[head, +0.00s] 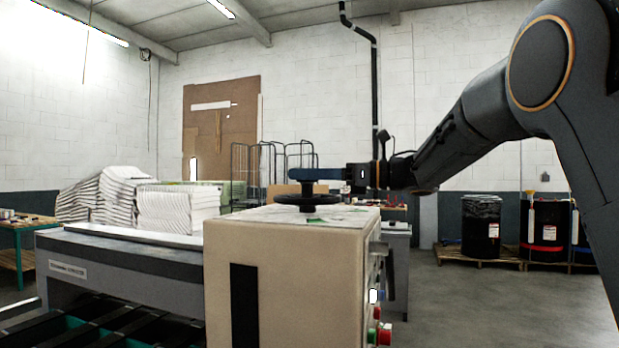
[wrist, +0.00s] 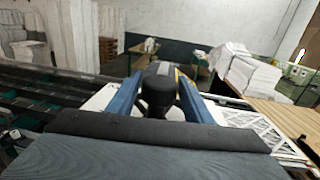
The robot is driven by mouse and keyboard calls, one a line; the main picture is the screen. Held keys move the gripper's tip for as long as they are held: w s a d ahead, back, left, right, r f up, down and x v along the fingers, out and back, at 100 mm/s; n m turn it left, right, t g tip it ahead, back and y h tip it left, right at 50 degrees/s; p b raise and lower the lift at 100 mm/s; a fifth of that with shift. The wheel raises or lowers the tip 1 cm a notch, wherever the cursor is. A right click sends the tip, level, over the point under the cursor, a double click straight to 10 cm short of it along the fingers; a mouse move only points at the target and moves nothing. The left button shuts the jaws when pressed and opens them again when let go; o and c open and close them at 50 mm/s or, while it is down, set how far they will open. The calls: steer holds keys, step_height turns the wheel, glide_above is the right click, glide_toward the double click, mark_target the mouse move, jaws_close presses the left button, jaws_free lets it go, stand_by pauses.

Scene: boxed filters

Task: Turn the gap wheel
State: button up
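The gap wheel is a black handwheel (head: 308,199) lying flat on top of the beige machine box (head: 290,240). A black upright knob (wrist: 159,92) shows in the wrist view between the two blue fingers of my gripper (wrist: 160,88). In the head view my gripper (head: 305,174) reaches in level from the right, with its blue fingers just above the wheel. The fingers stand apart on either side of the knob. I cannot tell whether they press on it. Most of the wheel's rim is hidden in the wrist view.
Red and green buttons (head: 380,334) sit on the box's right side. A grey machine bed (head: 130,265) lies left of the box. White paper stacks (head: 177,212) stand behind. Black drums (head: 481,228) stand on pallets at the right. The floor right of the box is open.

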steer(key=shift+o, duration=1.2)
steer(key=shift+d+f, duration=0.1)
steer(key=shift+d, duration=0.1)
steer(key=d+b, duration=0.1)
steer(key=d, duration=0.1)
steer(key=s+d+b, duration=0.1)
steer(key=d, duration=0.2)
steer(key=d+b, duration=0.1)
steer(key=d, duration=0.1)
steer(key=shift+s+d, duration=0.15)
